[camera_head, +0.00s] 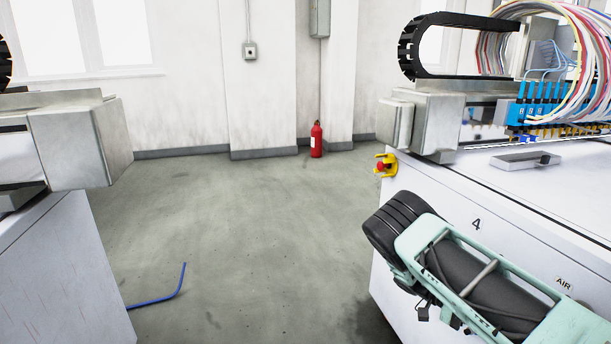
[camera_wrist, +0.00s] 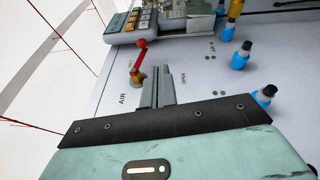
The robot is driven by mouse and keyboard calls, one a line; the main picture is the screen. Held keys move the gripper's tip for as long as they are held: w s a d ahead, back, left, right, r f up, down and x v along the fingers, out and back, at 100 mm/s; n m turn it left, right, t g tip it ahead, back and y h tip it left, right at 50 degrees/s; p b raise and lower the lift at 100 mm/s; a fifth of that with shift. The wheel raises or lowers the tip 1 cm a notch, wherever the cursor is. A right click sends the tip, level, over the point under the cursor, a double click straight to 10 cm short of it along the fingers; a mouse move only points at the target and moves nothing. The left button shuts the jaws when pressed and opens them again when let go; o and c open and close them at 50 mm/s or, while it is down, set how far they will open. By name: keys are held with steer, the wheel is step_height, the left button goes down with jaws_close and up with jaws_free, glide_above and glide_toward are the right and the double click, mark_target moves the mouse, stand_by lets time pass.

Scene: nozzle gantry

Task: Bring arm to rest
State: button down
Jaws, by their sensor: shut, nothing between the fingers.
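My gripper (camera_wrist: 159,88) shows in the wrist view with its two grey fingers shut together and nothing between them. Its tips lie in front of a white panel, close beside a red-handled valve (camera_wrist: 140,58) marked AIR; I cannot tell the gap between them. In the head view my pale green arm (camera_head: 480,270) reaches across the lower right, in front of the white cabinet marked 4. The gripper itself is out of that view.
The machine cabinet (camera_head: 455,200) at right carries a yellow-mounted red stop button (camera_head: 384,166). Another machine (camera_head: 60,260) stands at left. A fire extinguisher (camera_head: 316,140) stands by the wall.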

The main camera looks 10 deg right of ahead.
steer(key=s+a+r+n+t+y, duration=0.2)
steer(key=a+r+n+t, duration=0.15)
steer(key=a, duration=0.45)
steer(key=s+a+r+n+t+y, duration=0.2)
steer(key=a+r+n+t, duration=0.15)
steer(key=a, duration=0.35)
steer(key=s+a+r+n+t+y, duration=0.2)
steer(key=a+n+t, duration=0.15)
steer(key=a, duration=0.45)
steer(key=s+a+r+n+t+y, duration=0.3)
steer(key=s+a+r+n+t, duration=0.5)
steer(key=s, duration=0.4)
step_height(320, 180, up, 19)
steer(key=g+p, duration=0.1)
steer(key=p, duration=1.7)
steer(key=shift+a+f, duration=0.2)
steer(key=shift+a, duration=0.2)
steer(key=shift+d+f+n, duration=0.1)
steer(key=shift+n, duration=0.15)
